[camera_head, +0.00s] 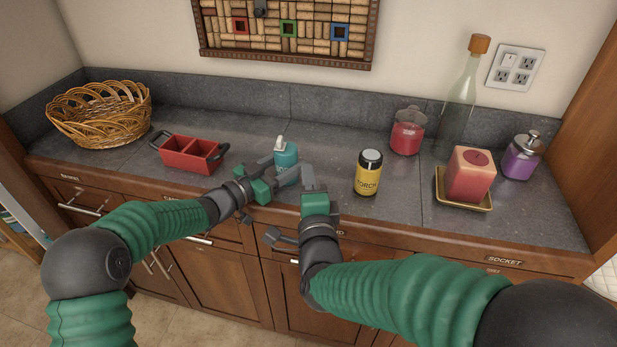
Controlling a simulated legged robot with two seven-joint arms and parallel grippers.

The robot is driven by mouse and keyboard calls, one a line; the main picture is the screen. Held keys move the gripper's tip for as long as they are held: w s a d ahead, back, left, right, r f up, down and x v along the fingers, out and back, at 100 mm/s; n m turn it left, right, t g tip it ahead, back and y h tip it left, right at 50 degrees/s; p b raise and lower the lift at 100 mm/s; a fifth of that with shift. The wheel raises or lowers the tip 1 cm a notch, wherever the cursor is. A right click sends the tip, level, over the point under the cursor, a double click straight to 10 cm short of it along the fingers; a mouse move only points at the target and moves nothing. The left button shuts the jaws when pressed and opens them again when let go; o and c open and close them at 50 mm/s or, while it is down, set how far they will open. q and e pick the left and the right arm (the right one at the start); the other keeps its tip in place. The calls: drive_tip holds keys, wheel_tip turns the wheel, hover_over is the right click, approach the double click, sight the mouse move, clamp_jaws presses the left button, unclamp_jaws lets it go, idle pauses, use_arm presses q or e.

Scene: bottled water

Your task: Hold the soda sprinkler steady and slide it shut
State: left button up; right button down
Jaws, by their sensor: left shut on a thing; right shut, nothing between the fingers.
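The soda sprinkler appears to be the small teal container (286,152) with a pale top, standing upright on the grey counter near its front middle. My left gripper (277,169) comes in from the left and is shut on the container's lower part, hiding some of it. My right gripper (308,174) is shut and empty, just to the right of the container and close to the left gripper's fingers. The pale top's exact slide position is too small to tell.
A red two-part caddy (189,154) sits to the left, with a wicker basket (100,112) beyond. A red jar (407,134), glass bottle (459,105), candle on a tray (440,190) and purple dispenser (522,160) stand right.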

drive_tip(key=shift+s, duration=0.3)
use_arm(q)
drive_tip(key=o, duration=1.3)
drive_tip(key=shift+o, duration=0.2)
